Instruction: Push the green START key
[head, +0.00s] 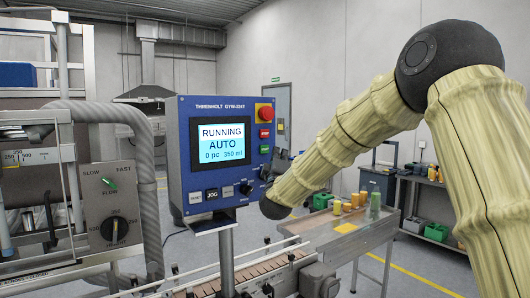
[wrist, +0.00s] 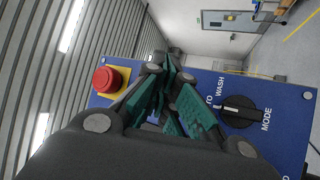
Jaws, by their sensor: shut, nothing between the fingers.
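The green START key (head: 264,149) is a small key at the right edge of the blue control panel (head: 180,150), below a red key (head: 264,133). The panel's screen (head: 220,143) reads RUNNING, AUTO, 0 pc, 350 ml. My gripper (head: 276,162) is at the panel's right edge, just right of and below the green key in the head view. In the wrist view its teal fingers (wrist: 172,82) are together and empty in front of the panel, between the red emergency stop and the MODE knob. They hide the keys there. I cannot tell whether the fingertips touch the panel.
The red emergency stop (head: 265,113) sits on yellow above the keys. The black MODE knob (wrist: 240,111) is right of my fingers in the wrist view. A JOG key (head: 212,194) is low on the panel. A conveyor (head: 255,270) runs below, with a table (head: 350,240) to the right.

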